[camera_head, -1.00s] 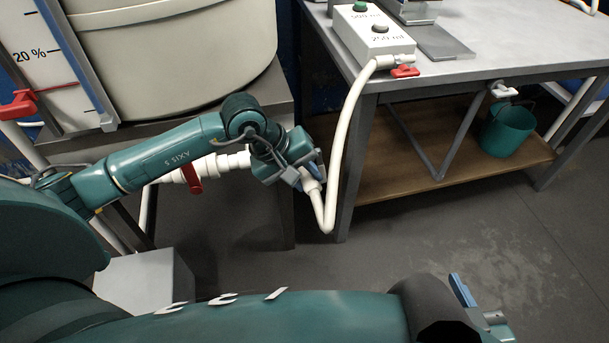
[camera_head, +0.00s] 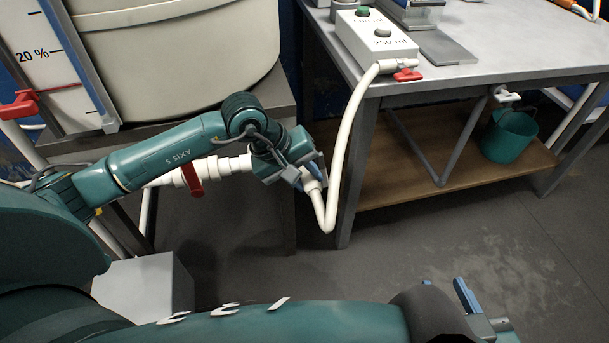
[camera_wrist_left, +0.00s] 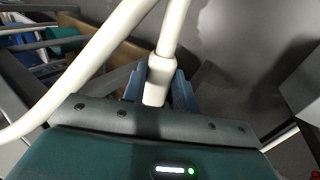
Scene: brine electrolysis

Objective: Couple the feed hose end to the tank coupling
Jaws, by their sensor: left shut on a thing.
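The white feed hose (camera_head: 345,140) runs from a box on the bench down to a bend and back up to its end. My left gripper (camera_head: 313,180) is shut on the hose end, which also shows between the blue fingers in the left wrist view (camera_wrist_left: 158,85). The white tank coupling (camera_head: 236,164), on a stepped pipe with a red valve handle (camera_head: 192,177), points right below the tank. The gripper and hose end are to its right, apart from it; my wrist partly hides the gap. My right gripper (camera_head: 467,299) is low at the right, its jaw opening unclear.
The large cream tank (camera_head: 180,60) stands on a grey stand at left. The grey bench (camera_head: 480,70) carries the white button box (camera_head: 375,40) with a red-handled valve (camera_head: 407,75). Floor between stand and bench is open.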

